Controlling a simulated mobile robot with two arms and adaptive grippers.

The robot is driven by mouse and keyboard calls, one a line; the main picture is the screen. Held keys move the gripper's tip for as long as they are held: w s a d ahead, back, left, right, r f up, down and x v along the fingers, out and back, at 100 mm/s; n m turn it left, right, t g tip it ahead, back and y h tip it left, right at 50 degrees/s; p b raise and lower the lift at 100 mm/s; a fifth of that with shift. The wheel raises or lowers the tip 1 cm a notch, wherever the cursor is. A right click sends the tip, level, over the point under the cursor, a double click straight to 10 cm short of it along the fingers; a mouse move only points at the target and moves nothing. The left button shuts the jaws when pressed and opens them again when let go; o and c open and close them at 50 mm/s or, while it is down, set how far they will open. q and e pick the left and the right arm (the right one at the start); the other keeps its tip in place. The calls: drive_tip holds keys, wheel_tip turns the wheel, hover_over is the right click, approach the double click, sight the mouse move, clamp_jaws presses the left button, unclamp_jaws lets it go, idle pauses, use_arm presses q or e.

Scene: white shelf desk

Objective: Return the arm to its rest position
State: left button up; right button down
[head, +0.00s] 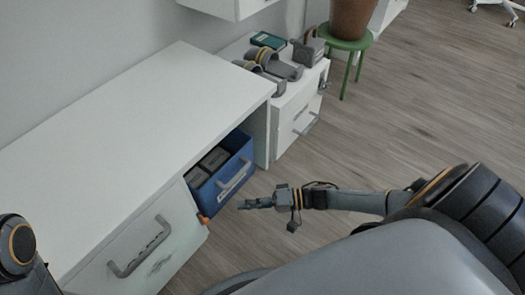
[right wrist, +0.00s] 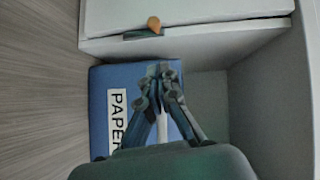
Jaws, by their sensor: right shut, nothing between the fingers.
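My right gripper (head: 256,203) is in front of the white shelf desk (head: 130,110), just outside its open compartment. In the right wrist view its fingers (right wrist: 165,78) are closed together with nothing between them. Behind them is a blue box (right wrist: 105,85) with a white label reading "PAPER", partly hidden by the fingers. In the head view the blue box (head: 238,168) sits in the desk's compartment with dark grey items inside. My right arm reaches in from the right. Part of my left arm shows at the lower left; its gripper is out of view.
A drawer front with a grey handle (head: 140,247) is beside the box, with a small orange piece (head: 204,220) at its corner. A white cabinet (head: 298,118) holding several objects stands beyond. A green stool (head: 347,42) carries a brown pot (head: 351,17).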

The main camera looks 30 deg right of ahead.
drive_tip(key=shift+p+v, duration=0.55)
drive_tip(key=shift+v, duration=1.75)
